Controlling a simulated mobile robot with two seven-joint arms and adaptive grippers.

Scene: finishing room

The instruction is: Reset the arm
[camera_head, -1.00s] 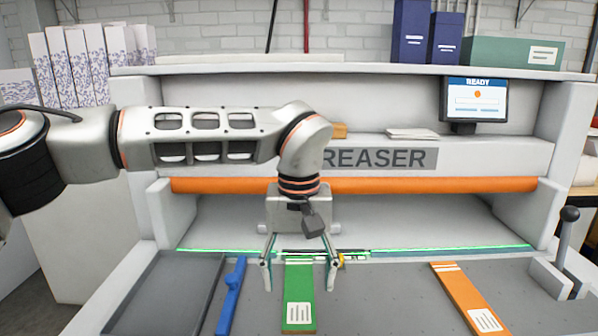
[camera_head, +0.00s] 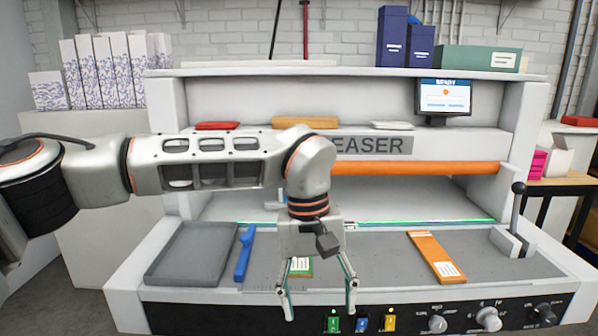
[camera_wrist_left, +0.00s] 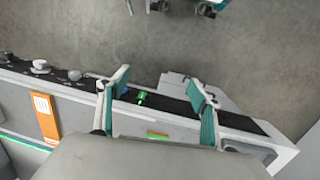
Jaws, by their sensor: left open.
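My left gripper (camera_head: 318,312) is open, pointing down with nothing between its fingers. In the head view it shows in front of the creaser's front panel. In the left wrist view its two teal-padded fingers (camera_wrist_left: 158,88) are spread apart, with the machine's edge and the floor beyond them. An orange card (camera_head: 436,257) with a white label lies further right on the bed and also shows in the left wrist view (camera_wrist_left: 45,117). My right gripper cannot be made out.
A grey tray (camera_head: 192,254) and a blue tool (camera_head: 244,253) lie left of the cards. A lever (camera_head: 517,215) stands at the right. Knobs (camera_head: 488,319) and coloured buttons line the front panel. A screen (camera_head: 444,97) stands above.

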